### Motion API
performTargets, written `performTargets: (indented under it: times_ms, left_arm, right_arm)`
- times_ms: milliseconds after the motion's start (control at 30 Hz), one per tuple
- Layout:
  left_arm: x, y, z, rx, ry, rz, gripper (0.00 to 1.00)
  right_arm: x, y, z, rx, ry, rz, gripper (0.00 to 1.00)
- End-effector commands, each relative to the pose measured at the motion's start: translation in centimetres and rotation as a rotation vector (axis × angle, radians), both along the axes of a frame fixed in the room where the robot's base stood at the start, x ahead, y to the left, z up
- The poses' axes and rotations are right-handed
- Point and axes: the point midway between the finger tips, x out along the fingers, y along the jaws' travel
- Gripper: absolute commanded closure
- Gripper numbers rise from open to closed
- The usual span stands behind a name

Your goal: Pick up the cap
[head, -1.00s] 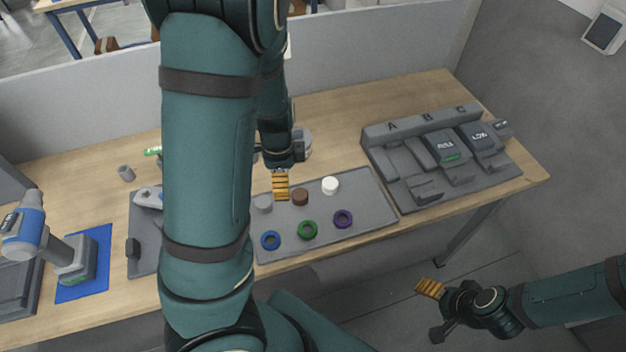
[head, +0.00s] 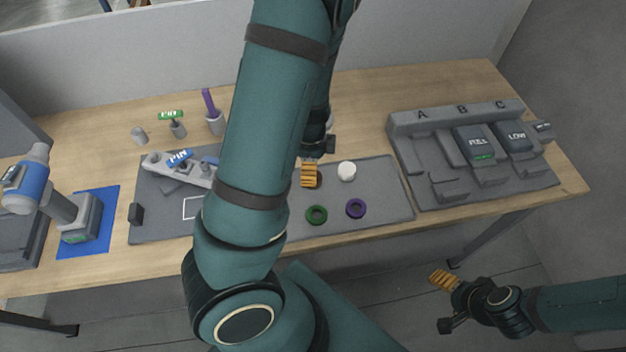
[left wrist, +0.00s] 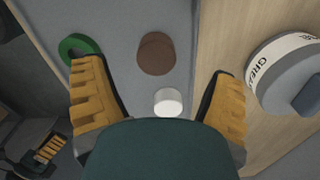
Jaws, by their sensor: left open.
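Several round caps stand on a grey mat (head: 385,208). The white cap (head: 347,171) is right of my left gripper (head: 311,172) in the head view. In the left wrist view, the white cap (left wrist: 168,102) lies between my open, empty fingers (left wrist: 157,72), apart from both. A brown cap (left wrist: 156,53) is just beyond it; in the head view it is partly behind my gripper. The grey cap is hidden by my left arm. My right gripper (head: 443,302) hangs off the table's front, its fingers apart and empty.
A green ring (head: 316,215) and purple ring (head: 356,208) lie on the mat's front. A grease container (left wrist: 290,75) stands close beside my gripper. A grey labelled fixture (head: 440,165) is at right; a blue-grey tool (head: 75,215) is at left.

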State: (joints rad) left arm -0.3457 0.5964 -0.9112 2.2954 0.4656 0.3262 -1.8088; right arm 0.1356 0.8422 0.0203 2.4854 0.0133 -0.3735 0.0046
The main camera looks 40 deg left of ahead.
Motion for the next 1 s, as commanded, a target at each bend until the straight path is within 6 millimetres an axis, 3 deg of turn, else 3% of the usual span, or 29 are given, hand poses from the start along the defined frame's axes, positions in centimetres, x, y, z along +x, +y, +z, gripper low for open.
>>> performTargets:
  times_ms: [333, 667, 767, 867, 900, 1000]
  left_arm:
    - [-0.3, -0.3, -4.6, 0.0, 0.001, 0.001, 0.15]
    - [-0.3, -0.4, -5.1, 0.0, 0.0, 0.0, 0.15]
    - [-0.3, -0.4, -5.1, 0.0, 0.0, 0.0, 0.43]
    - [-0.3, -0.4, -5.1, 0.0, 0.0, 0.0, 0.78]
    - [-0.3, -0.4, -5.1, 0.0, 0.0, 0.0, 0.85]
    - [-0.3, -0.4, -5.1, 0.0, 0.0, 0.0, 0.85]
  right_arm:
    - [0.0, 0.1, -2.3, -0.004, 0.002, 0.001, 0.27]
    - [-0.1, 0.1, -2.4, -0.004, 0.003, 0.002, 0.27]
    - [-0.1, 0.1, -2.4, -0.004, 0.003, 0.002, 0.27]
    - [-0.1, 0.1, -2.4, -0.004, 0.003, 0.002, 0.27]
    - [-0.1, 0.1, -2.4, -0.004, 0.003, 0.002, 0.27]
    - [-0.1, 0.1, -2.4, -0.003, 0.003, 0.003, 0.27]
